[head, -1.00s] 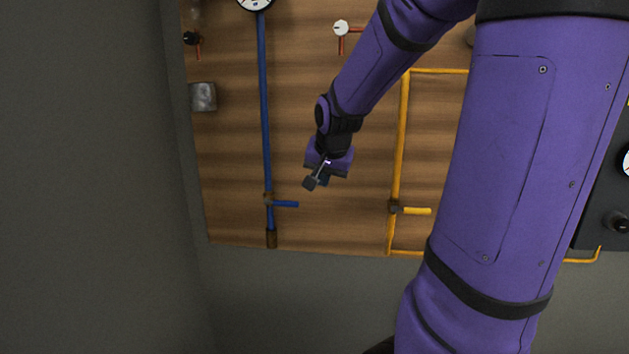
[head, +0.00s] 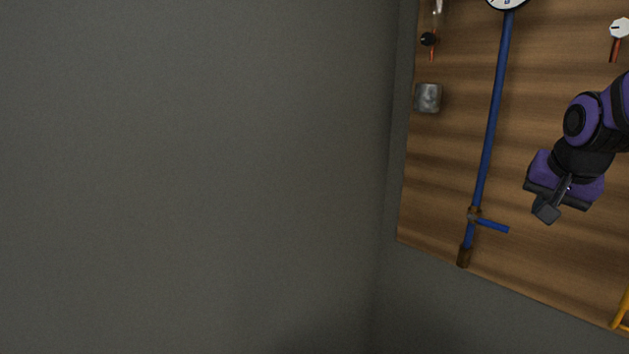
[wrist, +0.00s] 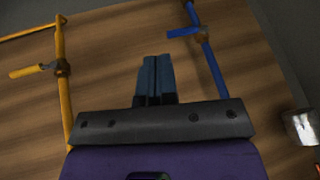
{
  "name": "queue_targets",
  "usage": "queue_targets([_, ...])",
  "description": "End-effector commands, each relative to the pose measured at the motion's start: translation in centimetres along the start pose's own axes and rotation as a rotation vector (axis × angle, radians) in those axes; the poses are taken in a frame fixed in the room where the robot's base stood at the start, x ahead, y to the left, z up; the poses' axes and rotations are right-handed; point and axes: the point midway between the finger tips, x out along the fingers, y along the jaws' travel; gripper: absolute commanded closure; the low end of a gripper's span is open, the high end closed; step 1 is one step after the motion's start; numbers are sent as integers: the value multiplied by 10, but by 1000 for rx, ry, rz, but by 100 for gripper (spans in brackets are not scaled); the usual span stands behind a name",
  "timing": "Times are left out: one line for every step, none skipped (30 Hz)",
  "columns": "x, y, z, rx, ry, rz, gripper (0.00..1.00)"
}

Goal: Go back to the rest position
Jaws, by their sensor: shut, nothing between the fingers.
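My gripper (head: 546,210) is at the right of the head view, in front of the wooden board (head: 440,180). It is apart from the blue pipe (head: 491,130) and to the right of its blue valve handle (head: 493,226). In the wrist view, the two fingers (wrist: 155,80) lie side by side, shut and empty. Most of my arm is outside the head view.
A grey wall (head: 190,170) fills the left of the head view. A gauge (head: 508,3), a metal block (head: 428,98) and a white knob (head: 620,28) are on the board. A yellow pipe (wrist: 63,95) with a handle shows in the wrist view.

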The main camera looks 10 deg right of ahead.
Motion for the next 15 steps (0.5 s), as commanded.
queue_targets([-15, -9, 16, -65, -6, -24, 100])
queue_targets([-22, -14, 25, -105, -13, -35, 100])
queue_targets([-32, -18, 37, -157, -21, -48, 100])
queue_targets([-39, -22, 46, -197, -26, -59, 100])
queue_targets([-46, -24, 56, -237, -32, -68, 100])
queue_targets([-54, -27, 69, -290, -39, -81, 100])
queue_targets([-61, -30, 78, -330, -43, -90, 100])
queue_targets([-67, -31, 88, -369, -48, -98, 100])
queue_targets([-74, -32, 100, -421, -53, -109, 100])
queue_targets([-79, -33, 109, -458, -56, -116, 100])
queue_targets([-84, -33, 117, -493, -59, -123, 100])
queue_targets([-90, -33, 127, -537, -62, -131, 100])
queue_targets([-94, -32, 135, -565, -65, -136, 100])
queue_targets([-97, -32, 141, -593, -67, -140, 100])
queue_targets([-101, -31, 148, -624, -69, -145, 100])
